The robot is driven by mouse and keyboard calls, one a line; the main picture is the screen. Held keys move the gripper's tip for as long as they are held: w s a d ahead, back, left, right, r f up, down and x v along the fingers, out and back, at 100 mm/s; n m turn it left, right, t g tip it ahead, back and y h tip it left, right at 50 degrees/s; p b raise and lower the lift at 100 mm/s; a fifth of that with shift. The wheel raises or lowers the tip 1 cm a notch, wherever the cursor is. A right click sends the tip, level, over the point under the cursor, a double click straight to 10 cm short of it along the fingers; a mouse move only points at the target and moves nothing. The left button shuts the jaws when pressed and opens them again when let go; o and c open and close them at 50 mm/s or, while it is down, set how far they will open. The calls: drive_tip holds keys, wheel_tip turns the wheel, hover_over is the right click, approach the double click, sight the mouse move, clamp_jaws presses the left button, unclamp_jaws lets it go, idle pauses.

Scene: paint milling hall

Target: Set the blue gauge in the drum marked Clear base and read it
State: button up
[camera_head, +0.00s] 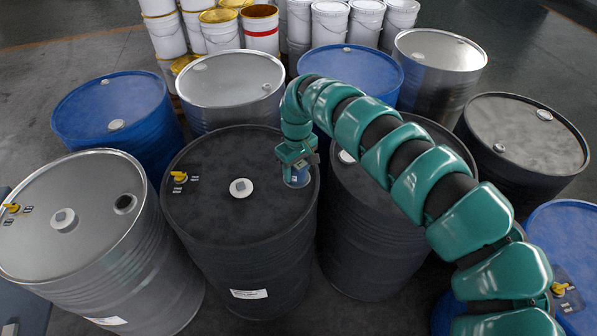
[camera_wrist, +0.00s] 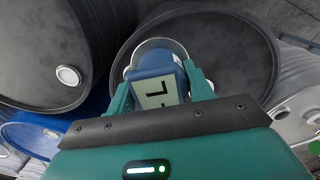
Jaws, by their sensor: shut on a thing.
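The blue gauge (camera_head: 297,178) is held in my gripper (camera_head: 296,162) at the right part of the front black drum's lid (camera_head: 225,150). In the wrist view the gauge (camera_wrist: 155,64) sits between the two fingers of my gripper (camera_wrist: 158,82), which are shut on it. Its display (camera_wrist: 158,93) faces the camera with dark segments that I cannot read surely. A pale ring (camera_wrist: 178,45) shows around the gauge's far end; I cannot tell whether the gauge is seated in an opening. The drum's white front label (camera_head: 249,293) is too small to read.
The black lid also carries a white cap (camera_head: 241,188) and a yellow fitting (camera_head: 179,177). A silver drum (camera_head: 70,185) at left has an open hole (camera_head: 125,204). Another black drum (camera_head: 350,190) stands close at right. Blue drums and white pails (camera_head: 330,22) stand behind.

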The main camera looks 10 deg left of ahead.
wheel_tip(320, 180, up, 9)
drive_tip(key=p, duration=0.3)
